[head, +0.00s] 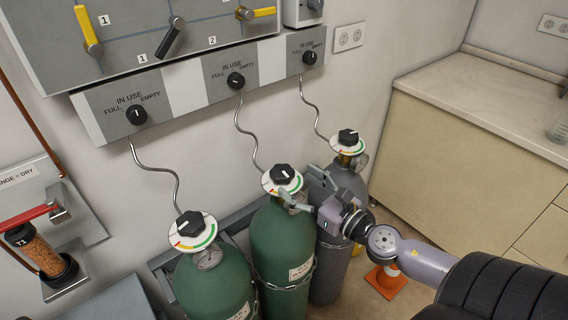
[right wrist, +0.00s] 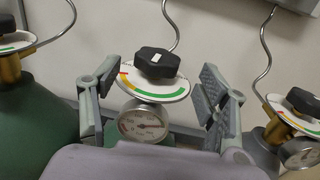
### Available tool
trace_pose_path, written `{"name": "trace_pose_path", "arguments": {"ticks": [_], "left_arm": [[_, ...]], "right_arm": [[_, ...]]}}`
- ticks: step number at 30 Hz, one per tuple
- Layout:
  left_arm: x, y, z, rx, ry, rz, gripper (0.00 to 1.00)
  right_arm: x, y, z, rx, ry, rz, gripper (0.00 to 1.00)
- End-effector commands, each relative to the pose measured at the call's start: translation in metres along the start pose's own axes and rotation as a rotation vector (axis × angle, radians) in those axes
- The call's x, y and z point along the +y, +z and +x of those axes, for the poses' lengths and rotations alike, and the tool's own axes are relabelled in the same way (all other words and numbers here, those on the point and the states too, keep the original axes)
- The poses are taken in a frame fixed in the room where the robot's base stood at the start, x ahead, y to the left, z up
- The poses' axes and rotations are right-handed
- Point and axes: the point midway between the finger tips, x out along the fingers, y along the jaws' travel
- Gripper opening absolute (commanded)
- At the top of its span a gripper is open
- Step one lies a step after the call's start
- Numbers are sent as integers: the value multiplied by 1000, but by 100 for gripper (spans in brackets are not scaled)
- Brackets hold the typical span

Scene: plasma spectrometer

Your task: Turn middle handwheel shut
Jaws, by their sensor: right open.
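The middle handwheel (head: 283,174) is a black knob with a white mark above a round white dial with coloured bands, on top of the middle green cylinder (head: 281,240). My right gripper (head: 305,188) comes in from the right and is open beside this handwheel. In the right wrist view, the black handwheel (right wrist: 157,63) shows between and beyond the two spread fingers, with no finger visibly touching it. A pressure gauge (right wrist: 143,124) sits below the dial. My left gripper is not in view.
A left green cylinder (head: 212,285) with its own handwheel (head: 190,223) and a grey cylinder (head: 346,185) with another handwheel (head: 348,137) stand on either side. Thin metal tubes run up to the wall panel (head: 190,83). An orange cone (head: 388,280) and a beige cabinet (head: 470,160) are at the right.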

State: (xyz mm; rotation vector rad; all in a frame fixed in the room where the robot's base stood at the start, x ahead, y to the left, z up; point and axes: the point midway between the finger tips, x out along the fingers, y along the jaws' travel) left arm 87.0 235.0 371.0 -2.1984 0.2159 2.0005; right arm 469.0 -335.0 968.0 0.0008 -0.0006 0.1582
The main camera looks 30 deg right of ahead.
Motion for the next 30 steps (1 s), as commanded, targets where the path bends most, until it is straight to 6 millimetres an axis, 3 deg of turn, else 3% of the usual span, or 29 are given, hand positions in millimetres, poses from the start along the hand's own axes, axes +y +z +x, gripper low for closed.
{"name": "trace_pose_path", "arguments": {"ticks": [13, 27, 30], "left_arm": [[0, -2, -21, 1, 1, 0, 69], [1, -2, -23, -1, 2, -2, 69], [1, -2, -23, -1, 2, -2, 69]], "right_arm": [[-1, 2, 52, -2, -2, 1, 69], [0, 0, 61, 0, -1, 0, 69], [0, 0, 61, 0, -1, 0, 63]]}}
